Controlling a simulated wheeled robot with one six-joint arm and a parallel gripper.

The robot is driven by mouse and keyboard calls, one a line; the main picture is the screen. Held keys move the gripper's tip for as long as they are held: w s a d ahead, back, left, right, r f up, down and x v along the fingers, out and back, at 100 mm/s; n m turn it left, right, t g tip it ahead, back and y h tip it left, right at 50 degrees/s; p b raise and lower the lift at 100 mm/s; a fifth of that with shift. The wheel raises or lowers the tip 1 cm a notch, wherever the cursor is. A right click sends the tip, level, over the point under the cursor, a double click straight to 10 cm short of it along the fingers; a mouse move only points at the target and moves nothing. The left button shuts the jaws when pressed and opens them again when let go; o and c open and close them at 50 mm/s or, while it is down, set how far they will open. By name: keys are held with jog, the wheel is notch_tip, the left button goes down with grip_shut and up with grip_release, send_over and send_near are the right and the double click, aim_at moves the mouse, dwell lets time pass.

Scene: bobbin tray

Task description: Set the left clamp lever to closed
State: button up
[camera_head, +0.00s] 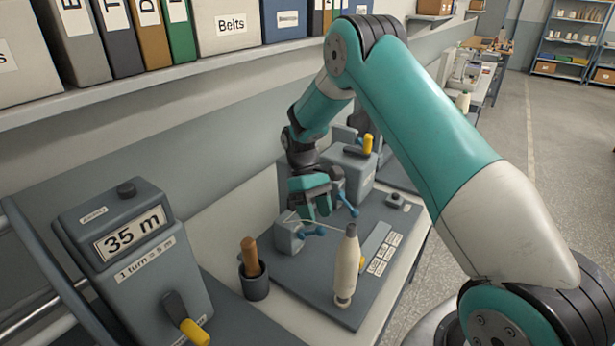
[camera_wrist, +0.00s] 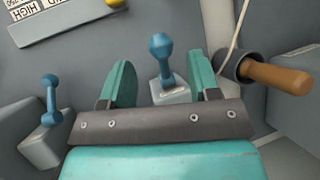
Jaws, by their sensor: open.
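The left clamp lever (camera_head: 313,230) is blue and sticks out from a grey block (camera_head: 287,238) on the dark tray board (camera_head: 320,306). In the wrist view this lever (camera_wrist: 161,58) stands between my two teal fingers, apart from both, above a small labelled plate. A second blue lever (camera_head: 347,204) sits farther back; it shows at the left of the wrist view (camera_wrist: 49,95) on its own grey block. My gripper (camera_head: 322,207) is open and empty, low over the clamps. Part of the left lever's base is hidden by the gripper body.
A wooden handle (camera_head: 250,257) stands in a dark cup (camera_head: 254,284) beside the left clamp. A cream thread cone (camera_head: 347,266) stands upright in front, its thread running past my gripper. A 35 m counter box (camera_head: 129,262) with a yellow-handled crank is at left. A shelf of binders runs behind.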

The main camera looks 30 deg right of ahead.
jog(key=p+v, duration=0.3)
jog(key=v, duration=1)
jog(key=shift+r, duration=0.2)
